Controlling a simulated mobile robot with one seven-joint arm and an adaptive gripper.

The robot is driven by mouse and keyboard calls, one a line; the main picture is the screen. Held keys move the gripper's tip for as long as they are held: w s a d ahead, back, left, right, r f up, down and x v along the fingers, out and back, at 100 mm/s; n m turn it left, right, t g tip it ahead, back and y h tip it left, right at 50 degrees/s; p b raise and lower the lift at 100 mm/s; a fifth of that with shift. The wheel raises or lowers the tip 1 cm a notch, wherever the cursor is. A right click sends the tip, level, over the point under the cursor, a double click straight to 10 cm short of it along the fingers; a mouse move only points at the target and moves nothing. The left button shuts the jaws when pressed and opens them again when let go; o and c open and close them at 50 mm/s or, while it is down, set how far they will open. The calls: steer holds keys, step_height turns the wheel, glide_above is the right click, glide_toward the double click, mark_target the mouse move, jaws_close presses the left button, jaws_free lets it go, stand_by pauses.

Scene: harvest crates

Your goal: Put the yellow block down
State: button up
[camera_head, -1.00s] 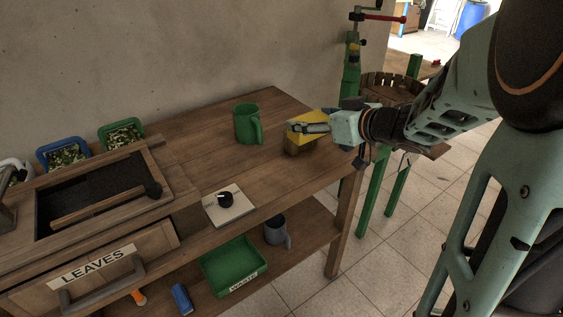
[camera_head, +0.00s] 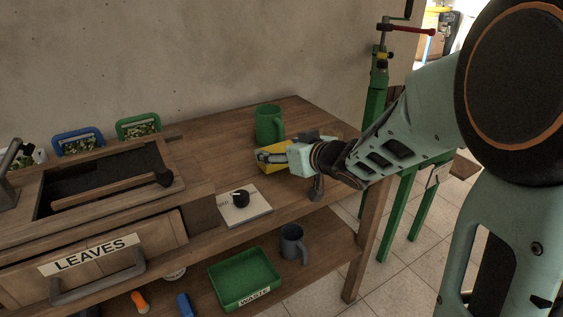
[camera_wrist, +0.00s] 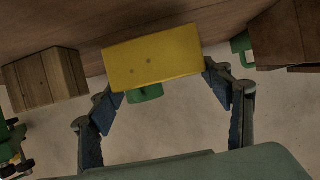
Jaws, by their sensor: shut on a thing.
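The yellow block (camera_head: 275,155) is held in my gripper (camera_head: 272,158) over the wooden table (camera_head: 215,170), in front of the green mug (camera_head: 267,122). In the wrist view the yellow block (camera_wrist: 152,57) lies across both fingertips of my gripper (camera_wrist: 163,92). I cannot tell whether its underside touches the table. Part of the green mug (camera_wrist: 146,94) shows just behind it in the wrist view. A plain wooden block (camera_wrist: 46,79) stands to the left in the wrist view, apart from the yellow block. My arm hides that spot in the head view.
A white tile (camera_head: 243,212) with a black knob lies near the table's front edge. The drawer unit labelled LEAVES (camera_head: 110,262) fills the left. A green WASTE tray (camera_head: 243,278) and a grey mug (camera_head: 293,243) stand on the lower shelf. The tabletop between tile and green mug looks clear.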

steer(key=shift+d+f+b, duration=0.1)
steer(key=shift+f+b, duration=0.25)
steer(key=shift+f, duration=0.95)
steer(key=o, duration=1.2)
steer(key=shift+r, duration=0.1)
steer(key=shift+r, duration=0.25)
steer(key=p+v, duration=0.4)
steer(key=v, duration=0.8)
steer(key=shift+f+p, duration=0.15)
steer(key=shift+p, duration=0.25)
